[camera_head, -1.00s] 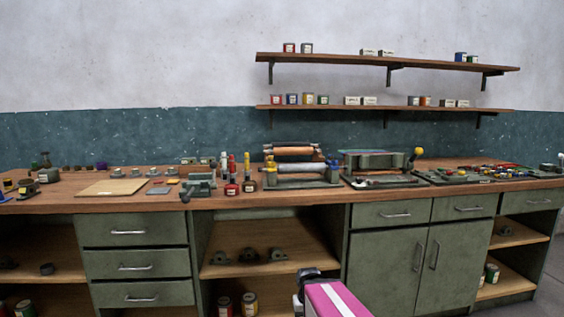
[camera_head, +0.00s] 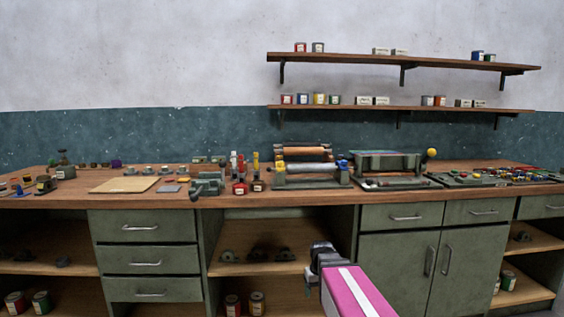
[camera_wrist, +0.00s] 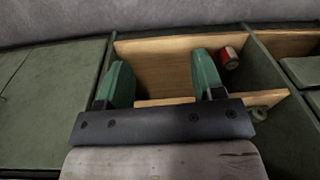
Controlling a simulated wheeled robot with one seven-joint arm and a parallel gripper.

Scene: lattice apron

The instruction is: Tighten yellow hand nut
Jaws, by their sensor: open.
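A small yellow part (camera_head: 279,166) shows at the left end of the roller machine (camera_head: 310,182) on the workbench; it looks like the yellow hand nut, but is too small to make out its threads or seating. A blue part (camera_head: 343,164) sits at the machine's right end. My gripper (camera_head: 322,250) is low in front of the bench, below the benchtop and well apart from the machine. In the wrist view its two green fingers (camera_wrist: 162,78) are spread with nothing between them. No hand nut shows in that view.
A press with a yellow ball knob (camera_head: 432,153) stands right of the roller machine. Red bottles (camera_head: 239,187) and a small vise (camera_head: 207,185) stand to its left. The wrist view shows an open cubby with a red can (camera_wrist: 229,58). Floor-side space before the cabinets looks clear.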

